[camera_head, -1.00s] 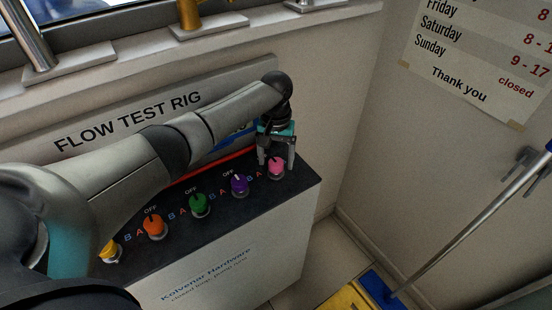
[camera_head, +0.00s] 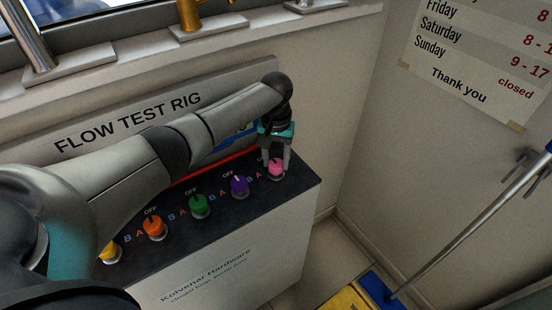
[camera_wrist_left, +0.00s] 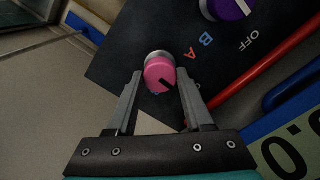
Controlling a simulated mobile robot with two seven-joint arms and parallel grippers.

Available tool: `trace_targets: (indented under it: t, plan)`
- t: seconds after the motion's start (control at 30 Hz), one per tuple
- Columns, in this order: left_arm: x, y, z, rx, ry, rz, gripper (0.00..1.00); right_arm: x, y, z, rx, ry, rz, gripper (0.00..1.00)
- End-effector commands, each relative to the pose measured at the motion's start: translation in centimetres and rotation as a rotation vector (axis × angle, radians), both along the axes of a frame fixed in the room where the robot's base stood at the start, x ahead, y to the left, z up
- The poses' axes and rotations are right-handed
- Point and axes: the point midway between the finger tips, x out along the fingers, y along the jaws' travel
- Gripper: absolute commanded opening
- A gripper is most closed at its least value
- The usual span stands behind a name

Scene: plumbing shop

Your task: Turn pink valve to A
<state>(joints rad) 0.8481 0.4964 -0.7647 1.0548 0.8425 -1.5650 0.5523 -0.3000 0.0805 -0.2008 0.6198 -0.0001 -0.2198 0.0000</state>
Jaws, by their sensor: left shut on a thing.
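The pink valve (camera_head: 276,169) is the rightmost knob on the dark top of the flow test rig (camera_head: 305,183). My left gripper (camera_head: 276,165) points down on it from above, shut on the knob. In the left wrist view the pink knob (camera_wrist_left: 160,74) is between the two fingers (camera_wrist_left: 160,82), with a dark pointer mark on its face slanting toward the right finger. A red letter A (camera_wrist_left: 190,55) is printed beside the pink valve, and a blue B lies nearer the purple valve (camera_wrist_left: 229,8). The pink valve's OFF label is not visible. My right gripper is out of view.
Purple (camera_head: 239,185), green (camera_head: 199,205), orange (camera_head: 154,227) and yellow (camera_head: 109,251) valves line the rig to the left. A red pipe (camera_wrist_left: 270,70) runs behind the valves.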

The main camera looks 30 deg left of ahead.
Motion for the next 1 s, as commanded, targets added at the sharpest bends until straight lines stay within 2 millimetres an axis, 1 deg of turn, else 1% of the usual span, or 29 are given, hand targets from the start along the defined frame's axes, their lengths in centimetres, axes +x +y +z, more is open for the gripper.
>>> trace_targets:
  t: [0.17,0.37,0.47,0.7,1.0]
  plan:
    - [0.0,0.0,0.1,0.000,0.001,0.018,0.00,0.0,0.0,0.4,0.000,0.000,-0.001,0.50]
    - [0.0,0.0,0.4,-0.001,0.003,0.097,0.00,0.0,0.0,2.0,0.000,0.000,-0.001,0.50]
    - [-0.1,-0.1,0.4,-0.001,0.004,0.163,0.00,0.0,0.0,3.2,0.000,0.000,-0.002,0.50]
    - [-0.1,-0.1,0.5,-0.001,0.005,0.376,0.00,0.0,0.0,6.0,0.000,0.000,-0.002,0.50]
    - [-0.1,-0.1,0.3,-0.001,0.004,0.660,0.00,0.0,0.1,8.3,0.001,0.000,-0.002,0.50]
